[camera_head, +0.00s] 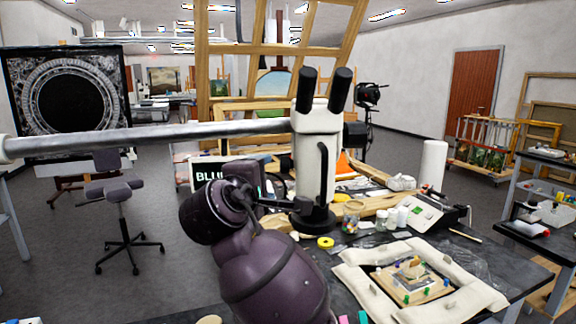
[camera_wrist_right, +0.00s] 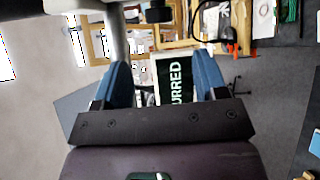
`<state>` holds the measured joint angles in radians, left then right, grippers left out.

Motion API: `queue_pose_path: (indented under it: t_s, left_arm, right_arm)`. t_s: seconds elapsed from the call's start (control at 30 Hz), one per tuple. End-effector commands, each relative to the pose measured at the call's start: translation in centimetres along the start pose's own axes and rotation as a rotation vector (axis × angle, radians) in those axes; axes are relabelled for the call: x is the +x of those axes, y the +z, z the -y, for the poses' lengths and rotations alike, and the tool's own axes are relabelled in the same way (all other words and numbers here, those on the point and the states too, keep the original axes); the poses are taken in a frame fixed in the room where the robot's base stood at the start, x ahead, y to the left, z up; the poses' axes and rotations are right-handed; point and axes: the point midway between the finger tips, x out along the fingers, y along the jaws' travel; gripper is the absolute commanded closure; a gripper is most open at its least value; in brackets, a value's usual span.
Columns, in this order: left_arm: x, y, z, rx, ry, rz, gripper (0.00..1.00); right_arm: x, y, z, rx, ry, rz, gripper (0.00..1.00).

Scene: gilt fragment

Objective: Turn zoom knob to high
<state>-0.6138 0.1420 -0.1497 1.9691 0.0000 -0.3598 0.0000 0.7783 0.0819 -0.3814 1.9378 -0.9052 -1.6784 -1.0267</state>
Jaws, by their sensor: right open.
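A white stereo microscope (camera_head: 317,150) with two black eyepieces hangs on a long metal boom above the dark bench. I cannot make out its zoom knob for certain in the head view. In the right wrist view, a small black knob-like part (camera_wrist_right: 158,12) shows at the top edge; I cannot tell if it is the zoom knob. My right gripper (camera_head: 266,188) is just left of the microscope's lower body, its fingers mostly hidden by my purple wrist. In the right wrist view, its blue fingers (camera_wrist_right: 163,75) stand apart with nothing held between them. My left gripper is out of view.
A screen (camera_head: 212,174) reading part of "BLURRED" stands behind my wrist. A padded frame with a small fragment (camera_head: 365,295) lies at the front right.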

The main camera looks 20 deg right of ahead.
Motion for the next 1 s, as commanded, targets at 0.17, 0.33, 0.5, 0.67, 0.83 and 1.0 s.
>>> queue_pose_path:
  t_s: [0.17,0.33,0.5,0.67,0.83,1.0]
  left_arm:
    - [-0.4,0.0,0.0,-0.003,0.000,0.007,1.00]
    - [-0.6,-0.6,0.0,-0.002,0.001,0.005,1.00]
    - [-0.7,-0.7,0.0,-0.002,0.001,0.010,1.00]
    - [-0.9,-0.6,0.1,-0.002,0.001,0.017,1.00]
    - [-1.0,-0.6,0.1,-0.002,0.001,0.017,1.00]
    - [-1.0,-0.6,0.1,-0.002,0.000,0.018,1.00]
  right_arm:
    - [2.2,0.1,-0.1,-0.001,0.001,0.004,0.34]
    - [5.2,0.1,-0.2,-0.001,0.002,0.004,0.34]
    - [7.9,0.1,-0.2,0.000,0.001,0.004,0.34]
    - [9.6,0.1,-0.2,0.002,0.003,0.003,0.34]
    - [10.4,0.1,-0.1,0.002,0.002,0.002,0.34]
    - [10.5,0.1,-0.1,0.003,0.002,0.002,0.34]
